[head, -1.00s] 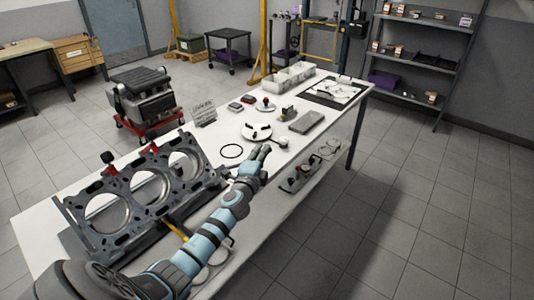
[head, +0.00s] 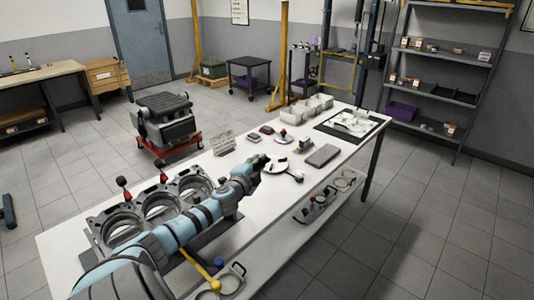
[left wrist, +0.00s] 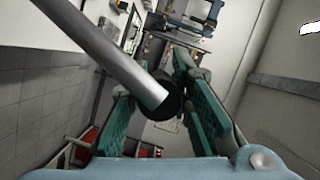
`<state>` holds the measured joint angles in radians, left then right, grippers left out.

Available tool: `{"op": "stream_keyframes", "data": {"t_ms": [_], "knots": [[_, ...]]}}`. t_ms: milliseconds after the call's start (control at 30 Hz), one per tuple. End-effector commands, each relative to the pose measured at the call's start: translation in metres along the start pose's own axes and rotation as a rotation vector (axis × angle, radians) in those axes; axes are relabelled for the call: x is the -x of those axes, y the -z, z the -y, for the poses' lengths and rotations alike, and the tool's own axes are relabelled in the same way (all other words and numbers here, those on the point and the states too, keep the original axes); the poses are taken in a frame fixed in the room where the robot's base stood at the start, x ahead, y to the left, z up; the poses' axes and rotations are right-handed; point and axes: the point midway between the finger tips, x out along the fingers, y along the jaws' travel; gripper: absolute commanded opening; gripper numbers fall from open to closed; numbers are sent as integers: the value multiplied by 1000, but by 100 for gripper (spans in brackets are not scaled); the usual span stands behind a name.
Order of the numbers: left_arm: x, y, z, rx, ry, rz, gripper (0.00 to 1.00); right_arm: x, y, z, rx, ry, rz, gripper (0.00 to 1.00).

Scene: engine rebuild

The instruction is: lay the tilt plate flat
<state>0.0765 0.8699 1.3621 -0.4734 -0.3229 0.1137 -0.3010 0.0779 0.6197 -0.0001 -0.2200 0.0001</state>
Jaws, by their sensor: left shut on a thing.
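The tilt plate carries a grey engine block (head: 110,218) with large round bores, at the near left of the white table in the head view. The block looks nearly flat, though my left arm hides its near side, and the plate beneath is mostly hidden. My left gripper (head: 258,164) is just past the block's right end, over the table near a round white part. In the left wrist view the teal fingers (left wrist: 165,115) are shut on a smooth grey rod (left wrist: 105,50) with a dark end. What the rod belongs to cannot be told. My right gripper is not in view.
A round white part (head: 279,168), a grey slab (head: 323,155) and white bins (head: 305,114) stand farther along the table (head: 250,215). An engine on a red stand (head: 168,120) is behind.

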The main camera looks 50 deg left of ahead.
Motion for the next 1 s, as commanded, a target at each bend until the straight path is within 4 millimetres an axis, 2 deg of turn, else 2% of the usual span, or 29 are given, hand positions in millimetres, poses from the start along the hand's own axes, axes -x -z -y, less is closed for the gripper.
{"op": "stream_keyframes", "data": {"t_ms": [600,1000], "knots": [[-22,-46,37,-3,1,-2,0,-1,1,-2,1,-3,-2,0],[-29,-66,48,0,4,-3,0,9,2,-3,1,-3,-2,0]]}}
